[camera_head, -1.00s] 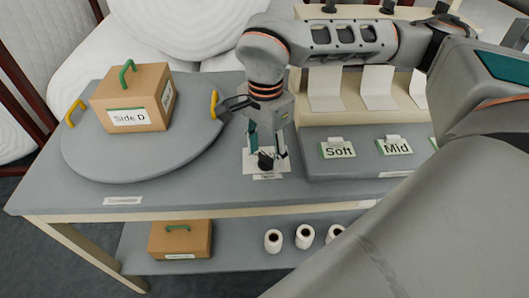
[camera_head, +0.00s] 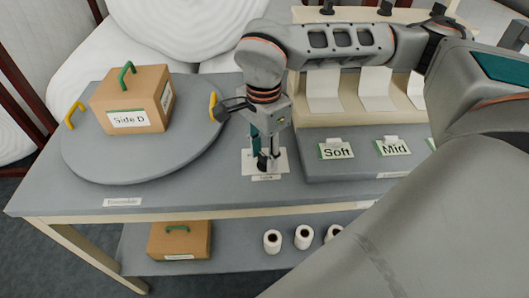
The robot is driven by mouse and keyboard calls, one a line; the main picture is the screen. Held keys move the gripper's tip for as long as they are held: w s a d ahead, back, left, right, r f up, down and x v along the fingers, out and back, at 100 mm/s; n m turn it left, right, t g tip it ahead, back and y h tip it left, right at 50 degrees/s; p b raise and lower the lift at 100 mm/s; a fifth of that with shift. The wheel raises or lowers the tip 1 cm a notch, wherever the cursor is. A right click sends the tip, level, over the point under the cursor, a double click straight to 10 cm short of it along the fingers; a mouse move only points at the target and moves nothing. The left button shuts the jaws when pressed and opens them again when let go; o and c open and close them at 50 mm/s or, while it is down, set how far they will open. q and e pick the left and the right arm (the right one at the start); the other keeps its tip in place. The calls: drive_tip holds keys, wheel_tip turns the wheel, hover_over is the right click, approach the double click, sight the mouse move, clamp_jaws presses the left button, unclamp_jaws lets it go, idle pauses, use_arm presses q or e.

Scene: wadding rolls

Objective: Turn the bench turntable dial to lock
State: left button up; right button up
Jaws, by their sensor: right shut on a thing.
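The dial (camera_head: 262,163) is a small dark knob on a white label plate (camera_head: 282,159) on the grey bench, right of the turntable. My right gripper (camera_head: 264,158) points down over the plate and is shut on the dial; its fingers hide much of the knob and the plate's print. The round grey turntable (camera_head: 90,167) has yellow handles on its rim, one at left (camera_head: 75,114) and one at right (camera_head: 212,106). A brown box (camera_head: 133,92) marked "Side D", with a green handle, stands on it. My left gripper is not in view.
A raised grey tray (camera_head: 350,169) with "Soft" (camera_head: 336,150) and "Mid" (camera_head: 394,147) cards lies right of the dial. Below, the shelf holds another brown box (camera_head: 180,240) and several white rolls (camera_head: 272,241). The bench front (camera_head: 170,200) is mostly clear.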

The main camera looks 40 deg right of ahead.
drive_tip(key=shift+r+m+p, duration=0.1)
drive_tip(key=shift+m+p, duration=0.4)
drive_tip(key=shift+m, duration=0.7)
drive_tip(key=m, duration=0.2)
drive_tip(key=shift+m+p, duration=0.4)
drive_tip(key=m, duration=0.2)
drive_tip(key=shift+w+m, duration=0.1)
drive_tip(key=shift+m, duration=0.2)
drive_tip(key=shift+m+p, duration=0.4)
drive_tip(key=shift+m, duration=0.5)
drive_tip(key=m, duration=0.3)
drive_tip(key=shift+d+m, duration=0.1)
drive_tip(key=shift+m, duration=0.3)
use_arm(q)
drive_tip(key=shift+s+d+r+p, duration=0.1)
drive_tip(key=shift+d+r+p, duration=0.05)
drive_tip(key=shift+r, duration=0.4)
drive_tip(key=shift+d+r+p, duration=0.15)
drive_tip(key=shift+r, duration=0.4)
use_arm(e)
drive_tip(key=shift+m, duration=0.7)
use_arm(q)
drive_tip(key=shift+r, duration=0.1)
